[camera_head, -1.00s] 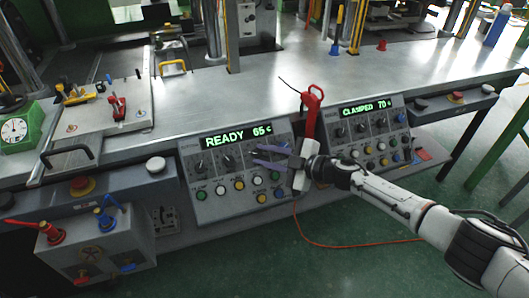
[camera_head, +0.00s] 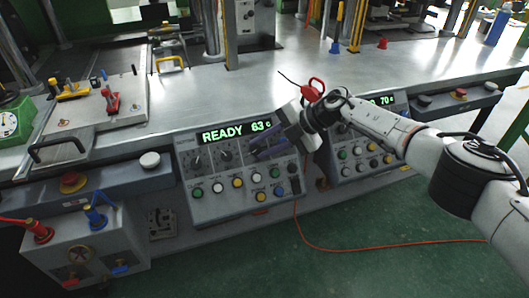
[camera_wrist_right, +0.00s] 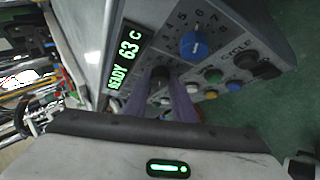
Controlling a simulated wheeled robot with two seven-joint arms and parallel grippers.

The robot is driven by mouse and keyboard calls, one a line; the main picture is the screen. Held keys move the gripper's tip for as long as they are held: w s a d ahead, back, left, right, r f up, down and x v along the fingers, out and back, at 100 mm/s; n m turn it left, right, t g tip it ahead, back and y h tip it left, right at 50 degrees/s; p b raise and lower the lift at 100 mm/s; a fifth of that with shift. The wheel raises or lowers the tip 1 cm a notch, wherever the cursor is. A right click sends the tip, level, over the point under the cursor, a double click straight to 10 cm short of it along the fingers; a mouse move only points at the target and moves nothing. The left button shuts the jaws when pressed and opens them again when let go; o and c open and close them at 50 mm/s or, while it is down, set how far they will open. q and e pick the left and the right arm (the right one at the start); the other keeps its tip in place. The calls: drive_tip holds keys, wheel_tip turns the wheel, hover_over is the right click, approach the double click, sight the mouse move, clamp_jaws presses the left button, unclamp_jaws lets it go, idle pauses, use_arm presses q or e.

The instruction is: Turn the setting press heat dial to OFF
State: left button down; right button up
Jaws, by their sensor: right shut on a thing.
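The left control panel (camera_head: 212,176) shows a green READY 63 C display (camera_head: 237,132), also visible sideways in the right wrist view (camera_wrist_right: 124,62). My right gripper (camera_head: 256,148) reaches it from the right, tilted, its purple fingers over the upper right dials. In the right wrist view the fingers (camera_wrist_right: 161,82) are closed around a dark dial (camera_wrist_right: 158,73) beside the display. The fingers hide most of this dial, and its label and pointer cannot be read. A blue dial (camera_wrist_right: 195,46) with numbers around it is beside it. My left gripper is not in view.
Two black dials (camera_head: 196,161) (camera_head: 226,156) and coloured buttons are left of and below the gripper. A red-handled tool (camera_head: 312,90) is just behind my wrist. A second panel (camera_head: 372,152) is at right, partly hidden by my arm. An orange cable (camera_head: 370,247) crosses the floor.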

drive_tip(key=shift+a+n+b, duration=0.1)
drive_tip(key=shift+n+b, duration=0.2)
drive_tip(key=shift+b, duration=0.05)
drive_tip(key=shift+h, duration=0.3)
drive_tip(key=o, duration=1.1)
drive_tip(key=shift+c, duration=0.2)
